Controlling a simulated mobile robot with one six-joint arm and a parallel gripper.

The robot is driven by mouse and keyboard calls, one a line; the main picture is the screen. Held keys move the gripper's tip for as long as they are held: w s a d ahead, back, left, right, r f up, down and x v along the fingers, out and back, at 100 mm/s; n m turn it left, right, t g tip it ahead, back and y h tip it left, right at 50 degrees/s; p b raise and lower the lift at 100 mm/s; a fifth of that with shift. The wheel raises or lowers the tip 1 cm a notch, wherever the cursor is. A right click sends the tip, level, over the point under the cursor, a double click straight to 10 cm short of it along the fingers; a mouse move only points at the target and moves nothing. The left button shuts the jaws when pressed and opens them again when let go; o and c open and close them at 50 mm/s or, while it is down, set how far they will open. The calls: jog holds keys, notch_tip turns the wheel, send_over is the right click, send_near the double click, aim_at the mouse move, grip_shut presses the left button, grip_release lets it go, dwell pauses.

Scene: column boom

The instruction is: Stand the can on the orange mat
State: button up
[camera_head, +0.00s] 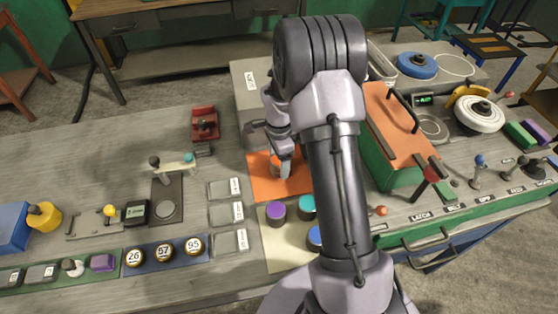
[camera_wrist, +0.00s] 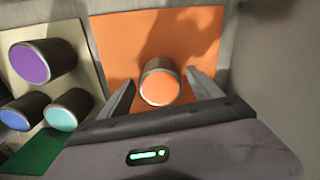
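The can (camera_wrist: 160,85) has an orange top and a dark metallic side. It appears upright on the orange mat (camera_wrist: 115,45), near its middle as the wrist view shows it. In the head view the orange mat (camera_head: 264,188) is partly covered by my arm, and the can (camera_head: 276,166) shows only in part below my gripper (camera_head: 271,138). In the wrist view my gripper (camera_wrist: 160,92) is open. Its two fingers are on either side of the can, with a small gap visible on each side.
A cream mat (camera_head: 272,252) in front holds purple (camera_head: 275,214), teal (camera_head: 306,206) and blue (camera_head: 314,238) cans. Labelled grey pads (camera_head: 226,213) lie to the left. A green block with an orange top (camera_head: 390,115) and a handle stands right of my arm.

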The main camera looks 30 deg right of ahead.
jog(key=s+a+r+n+t+p, duration=0.1)
jog(key=s+a+r+n+p, duration=0.15)
jog(key=r, duration=0.95)
jog(key=s+a+r+n+t+p, duration=0.15)
jog(key=a+r, duration=0.25)
jog(key=r, duration=0.7)
jog(key=s+a+r+n+t+y, duration=0.1)
jog(key=s+a+r+n, duration=0.3)
jog(key=s, duration=0.5)
jog(key=s+a+r+n+t+y, duration=0.1)
jog(key=s+a+r+n+t, duration=0.1)
jog(key=s+a+r+n, duration=0.2)
jog(key=s+a+n, duration=0.3)
jog(key=s, duration=0.3)
jog(key=shift+s+a, duration=0.15)
jog(key=shift+s, duration=0.05)
jog(key=shift+r, duration=0.1)
notch_tip(320, 180, down, 8)
jog(key=b, duration=0.8)
